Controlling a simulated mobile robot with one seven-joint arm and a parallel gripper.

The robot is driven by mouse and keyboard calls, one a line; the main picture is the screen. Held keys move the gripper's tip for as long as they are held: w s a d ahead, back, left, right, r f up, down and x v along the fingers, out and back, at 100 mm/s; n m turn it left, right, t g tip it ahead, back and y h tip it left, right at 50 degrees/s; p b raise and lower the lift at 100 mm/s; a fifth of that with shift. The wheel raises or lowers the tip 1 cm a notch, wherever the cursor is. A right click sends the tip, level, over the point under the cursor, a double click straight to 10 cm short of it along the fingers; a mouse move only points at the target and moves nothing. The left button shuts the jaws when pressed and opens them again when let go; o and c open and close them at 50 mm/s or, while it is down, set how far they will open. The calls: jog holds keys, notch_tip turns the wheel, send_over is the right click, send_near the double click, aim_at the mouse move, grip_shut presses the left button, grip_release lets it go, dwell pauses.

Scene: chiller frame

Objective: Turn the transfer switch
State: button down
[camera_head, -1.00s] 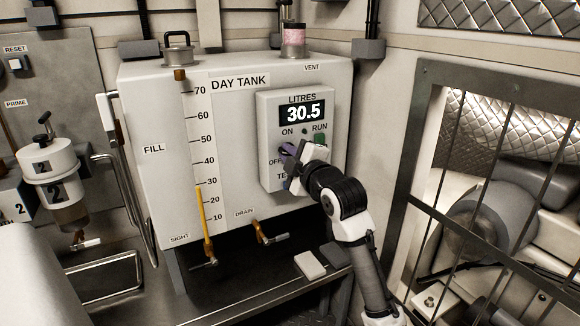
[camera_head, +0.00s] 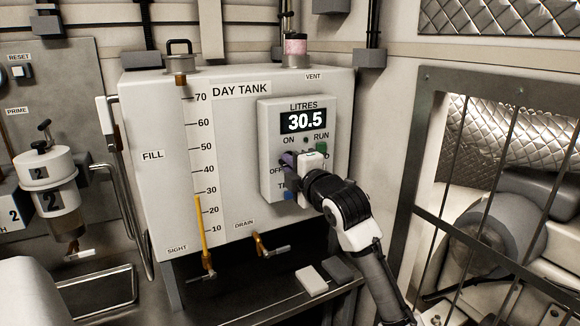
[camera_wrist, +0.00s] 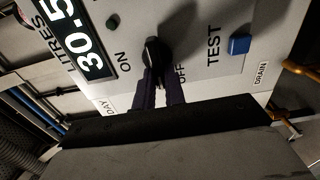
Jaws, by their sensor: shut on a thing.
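The transfer switch is a black knob (camera_wrist: 153,52) on the grey control box (camera_head: 268,130) of the day tank. It sits between the ON and OFF labels in the wrist view. My gripper (camera_wrist: 160,90) has its two dark purple fingers shut on this knob, one on each side. In the head view my gripper (camera_head: 289,160) reaches the box from the right and hides the knob and part of the OFF label. Which label the knob points to is hard to tell.
A blue TEST button (camera_wrist: 239,45) is close to the switch. A green RUN button (camera_head: 321,147) sits just above my gripper. The display (camera_head: 303,121) reads 30.5. A drain valve (camera_head: 268,247) is below, and a barred guard (camera_head: 425,150) stands to the right.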

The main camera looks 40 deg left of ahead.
jog(key=c, duration=1.5)
grip_release()
jog(key=shift+o, duration=0.2)
jog(key=shift+d, duration=0.1)
jog(key=v, duration=1.3)
jog(key=shift+s+d, duration=0.25)
jog(key=shift+d, duration=0.05)
